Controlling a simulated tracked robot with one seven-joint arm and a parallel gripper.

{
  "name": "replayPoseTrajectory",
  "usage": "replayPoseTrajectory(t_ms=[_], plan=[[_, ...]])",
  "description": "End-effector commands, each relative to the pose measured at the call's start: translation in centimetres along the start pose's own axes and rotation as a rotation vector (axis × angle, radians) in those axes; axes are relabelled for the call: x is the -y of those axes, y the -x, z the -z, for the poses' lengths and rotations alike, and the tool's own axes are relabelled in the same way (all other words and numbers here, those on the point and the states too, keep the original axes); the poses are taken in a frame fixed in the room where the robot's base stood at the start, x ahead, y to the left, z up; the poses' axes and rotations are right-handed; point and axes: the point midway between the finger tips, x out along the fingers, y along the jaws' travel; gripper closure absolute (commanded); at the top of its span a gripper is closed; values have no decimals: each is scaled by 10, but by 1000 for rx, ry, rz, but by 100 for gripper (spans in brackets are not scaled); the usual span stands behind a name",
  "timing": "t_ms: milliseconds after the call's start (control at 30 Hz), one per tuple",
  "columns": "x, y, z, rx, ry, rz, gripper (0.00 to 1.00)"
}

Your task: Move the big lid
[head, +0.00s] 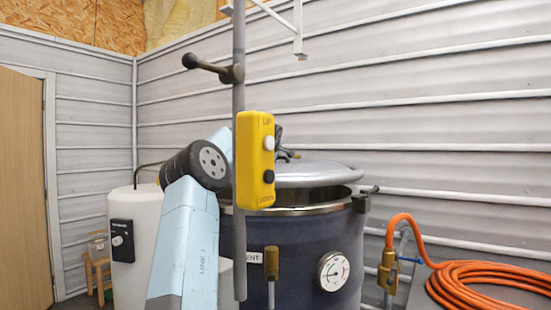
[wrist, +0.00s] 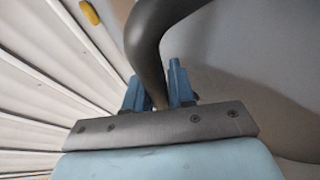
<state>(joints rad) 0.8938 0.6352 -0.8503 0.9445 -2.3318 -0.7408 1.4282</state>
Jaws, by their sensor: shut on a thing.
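The big lid (head: 318,174) is a pale metal dome above the dark blue vessel (head: 300,240) in the head view. A dark gap shows between the lid's front edge and the vessel's rim; I cannot tell whether the lid touches at the back. In the wrist view, my gripper (wrist: 158,92) has its blue fingers shut on the lid's dark curved handle (wrist: 147,45). The lid's smooth grey surface (wrist: 262,60) fills the right side there. In the head view, the yellow control box hides most of my gripper and the handle.
The yellow control box (head: 255,160) hangs by a grey vertical pole (head: 239,90) in front of the lid. A white tank (head: 135,235) stands left. An orange hose (head: 470,282) lies coiled at right. A dial (head: 333,271) sits on the vessel's front. A ribbed wall (head: 440,130) stands behind.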

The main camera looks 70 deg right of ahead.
Motion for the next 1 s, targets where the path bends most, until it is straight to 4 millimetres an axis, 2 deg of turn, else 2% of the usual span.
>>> replayPoseTrajectory(t_ms=[1000], plan=[[48, -29, -11, -2, 0, -5, 100]])
